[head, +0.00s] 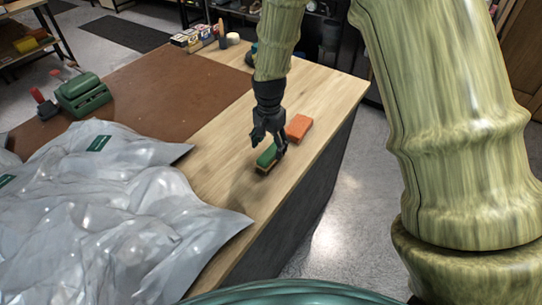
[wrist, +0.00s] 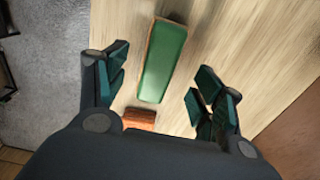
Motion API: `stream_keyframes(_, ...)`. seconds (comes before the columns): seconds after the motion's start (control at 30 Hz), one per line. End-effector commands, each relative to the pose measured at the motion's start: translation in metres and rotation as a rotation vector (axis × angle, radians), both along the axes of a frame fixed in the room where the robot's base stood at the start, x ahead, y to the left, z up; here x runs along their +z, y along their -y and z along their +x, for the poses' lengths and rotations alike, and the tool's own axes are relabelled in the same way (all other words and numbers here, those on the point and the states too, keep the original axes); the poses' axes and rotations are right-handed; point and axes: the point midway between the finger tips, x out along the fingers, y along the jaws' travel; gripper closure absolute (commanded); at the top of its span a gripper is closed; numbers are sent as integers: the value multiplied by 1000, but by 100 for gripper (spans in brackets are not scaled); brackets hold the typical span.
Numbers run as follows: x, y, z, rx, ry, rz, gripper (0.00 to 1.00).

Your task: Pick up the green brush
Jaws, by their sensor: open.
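The green brush (head: 267,157) lies on the wooden tabletop near its right edge. In the wrist view the green brush (wrist: 164,62) shows its green top and a brown rim along one side. My gripper (head: 268,138) is above the brush, pointing down. In the wrist view my gripper (wrist: 157,92) is open, with one finger to the left of the brush and one to the right. Nothing is between the fingertips in its grasp. Part of the brush is hidden by my gripper in the head view.
An orange block (head: 299,127) lies just behind the brush; its end shows in the wrist view (wrist: 139,118). Crumpled grey plastic bags (head: 100,215) cover the table's front left. A brown mat (head: 150,90) holds a green device (head: 83,94). Small boxes (head: 196,39) stand at the back.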

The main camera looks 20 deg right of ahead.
Motion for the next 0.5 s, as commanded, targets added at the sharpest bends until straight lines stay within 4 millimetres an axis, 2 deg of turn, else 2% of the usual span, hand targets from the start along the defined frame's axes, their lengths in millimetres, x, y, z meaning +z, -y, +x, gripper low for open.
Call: stream_keyframes(0.5, -40, 6, 1, -3, -3, 0, 32)
